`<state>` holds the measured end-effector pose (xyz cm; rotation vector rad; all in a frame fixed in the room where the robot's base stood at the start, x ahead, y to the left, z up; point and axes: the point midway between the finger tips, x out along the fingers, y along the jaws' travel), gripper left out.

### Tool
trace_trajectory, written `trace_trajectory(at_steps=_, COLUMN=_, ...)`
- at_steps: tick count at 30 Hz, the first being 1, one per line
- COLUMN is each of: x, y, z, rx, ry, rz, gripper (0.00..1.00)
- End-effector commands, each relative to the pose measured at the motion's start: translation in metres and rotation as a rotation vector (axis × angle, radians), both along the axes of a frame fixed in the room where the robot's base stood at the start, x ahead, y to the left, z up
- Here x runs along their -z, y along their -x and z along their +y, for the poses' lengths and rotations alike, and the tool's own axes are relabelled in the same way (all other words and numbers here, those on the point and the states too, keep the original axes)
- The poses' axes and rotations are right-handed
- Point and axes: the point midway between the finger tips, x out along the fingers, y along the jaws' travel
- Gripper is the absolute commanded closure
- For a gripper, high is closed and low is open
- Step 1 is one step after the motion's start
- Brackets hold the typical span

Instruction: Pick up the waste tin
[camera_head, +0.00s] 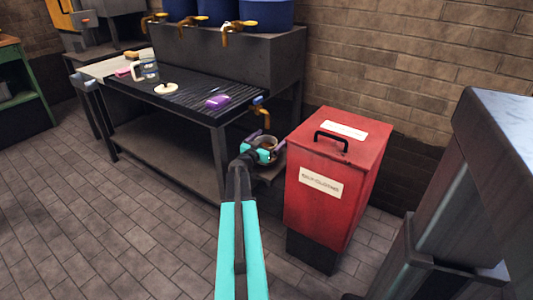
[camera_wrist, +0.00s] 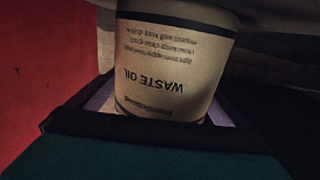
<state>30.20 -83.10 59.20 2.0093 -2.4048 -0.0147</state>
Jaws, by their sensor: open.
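The waste tin is a pale, cream can (camera_wrist: 172,62) with dark "WASTE OIL" print, upside down in the wrist view. It fills the upper middle of that view, close in front of my gripper. In the head view the tin (camera_head: 268,144) shows beyond the end of my arm, between the bench and the red bin. My gripper (camera_head: 265,141) is open, with purple fingers on either side of the tin. I cannot tell whether the fingers touch it. The tin's lower part is partly hidden by my gripper in the head view.
The red lidded bin (camera_head: 335,170) stands close to the right of the tin. The dark bench (camera_head: 150,140) is to the left, with a brass tap (camera_head: 260,112) above the tin. A purple item (camera_head: 217,102) lies on the bench top. Tiled floor at front left is clear.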

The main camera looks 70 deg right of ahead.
Motion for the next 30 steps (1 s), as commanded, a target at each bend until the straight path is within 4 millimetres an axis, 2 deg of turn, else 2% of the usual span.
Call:
trace_trajectory(at_steps=4, x=0.0001, y=-0.0003, z=0.0001, rx=0.000, ry=0.000, rz=0.000, gripper=0.02)
trace_trajectory(at_steps=18, x=0.0002, y=-0.0006, z=0.0004, rx=0.000, ry=0.000, rz=0.000, gripper=0.81)
trace_trajectory(at_steps=20, x=-0.0011, y=-0.0006, z=0.0003, rx=0.000, ry=0.002, rz=0.000, gripper=0.85)
trace_trajectory(at_steps=30, x=-0.0026, y=-0.0011, z=0.0004, rx=-0.001, ry=0.001, rz=0.000, gripper=0.85)
